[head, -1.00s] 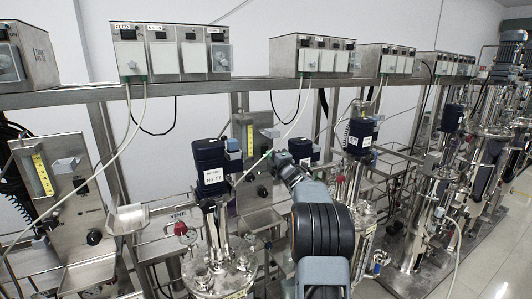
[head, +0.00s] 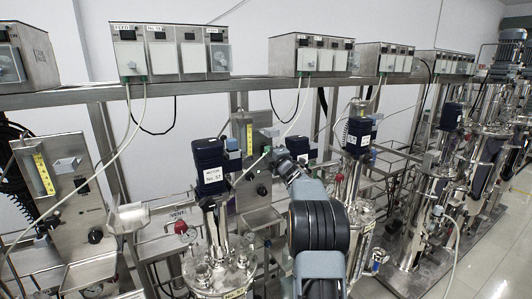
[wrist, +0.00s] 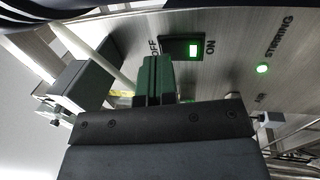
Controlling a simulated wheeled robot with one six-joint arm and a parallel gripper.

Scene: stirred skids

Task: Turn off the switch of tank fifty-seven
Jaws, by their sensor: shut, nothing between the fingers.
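The switch (wrist: 181,48) is a dark rocker on a metal panel in the wrist view, with OFF printed to its left and ON to its right. A green light glows in the right, ON half. My gripper (wrist: 157,63) is shut and empty, its green fingertips close beside the OFF half; I cannot tell whether they touch. In the head view, the motor of tank fifty-seven (head: 209,165) is a dark blue block labelled No. 57, above a steel vessel (head: 215,265). My arm hides part of the area behind it, and the fingertips are not clear there.
A lit green lamp (wrist: 263,69) sits by the word STIRRING. A grey box (wrist: 82,84) and a pale hose lie left of the fingers. Control boxes (head: 170,50) stand on the shelf above. Another motor (head: 358,135) and several tanks stand to the right.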

